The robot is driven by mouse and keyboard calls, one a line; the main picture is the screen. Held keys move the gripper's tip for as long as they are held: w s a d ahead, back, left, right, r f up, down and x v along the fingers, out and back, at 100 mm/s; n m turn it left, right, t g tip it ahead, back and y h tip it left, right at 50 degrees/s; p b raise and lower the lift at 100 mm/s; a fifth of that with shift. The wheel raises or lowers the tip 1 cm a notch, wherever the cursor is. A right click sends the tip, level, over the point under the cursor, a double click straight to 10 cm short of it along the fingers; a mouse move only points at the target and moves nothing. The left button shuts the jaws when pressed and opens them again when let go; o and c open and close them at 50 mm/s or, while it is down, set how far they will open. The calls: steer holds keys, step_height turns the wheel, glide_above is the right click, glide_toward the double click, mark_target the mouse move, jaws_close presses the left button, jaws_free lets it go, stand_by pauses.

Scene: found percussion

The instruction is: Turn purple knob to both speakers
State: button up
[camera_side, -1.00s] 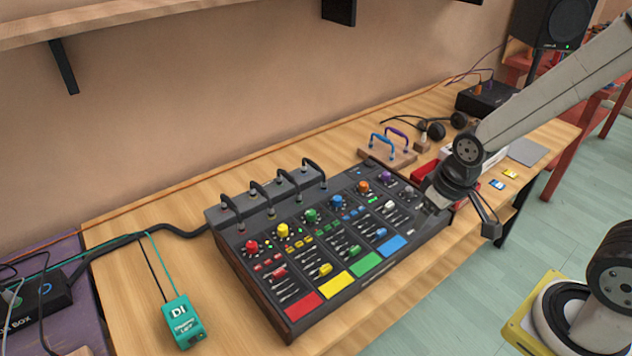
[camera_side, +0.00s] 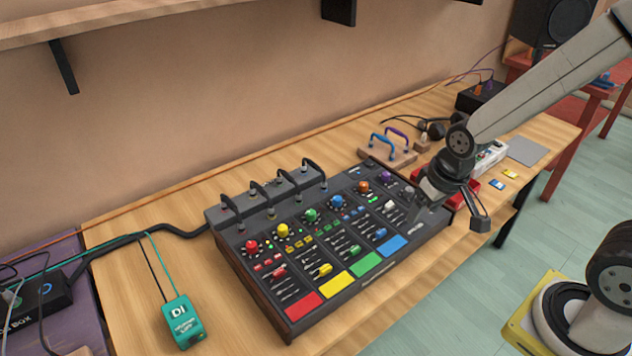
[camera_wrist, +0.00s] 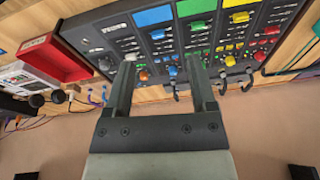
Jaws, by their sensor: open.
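The purple knob (camera_side: 386,176) sits at the top right of the black mixer panel (camera_side: 375,265), at the end of a row of coloured knobs. My gripper (camera_side: 422,205) is low over the mixer's right end, beside the purple knob and apart from it. In the wrist view my gripper (camera_wrist: 162,64) is open, with nothing between its fingers. The orange knob (camera_wrist: 143,75) and blue knob (camera_wrist: 172,70) show between them. I cannot make out the purple knob in the wrist view; the left finger covers part of the panel there.
Black cable loops (camera_side: 311,166) rise along the mixer's back. A wooden block with blue and purple handles (camera_side: 381,142) stands behind its right end. A red tray (camera_wrist: 52,58) lies beside the mixer. A teal DI box (camera_side: 184,322) is at the front left.

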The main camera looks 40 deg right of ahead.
steer(key=w+d+f+m+y, duration=0.1)
steer(key=w+d+m, duration=0.3)
steer(key=w+m, duration=0.25)
steer(key=w+d+f+m, duration=0.1)
steer(key=w+d+m, duration=0.3)
steer(key=w+m, duration=0.25)
steer(key=m+y, duration=0.2)
steer(key=m, duration=1.1)
glide_toward(387, 173)
steer(key=f, duration=0.1)
steer(key=shift+a+f+t, duration=0.25)
steer(key=shift+t, duration=0.05)
steer(key=shift+x, duration=3.85)
steer(key=shift+s, duration=0.1)
jaws_close()
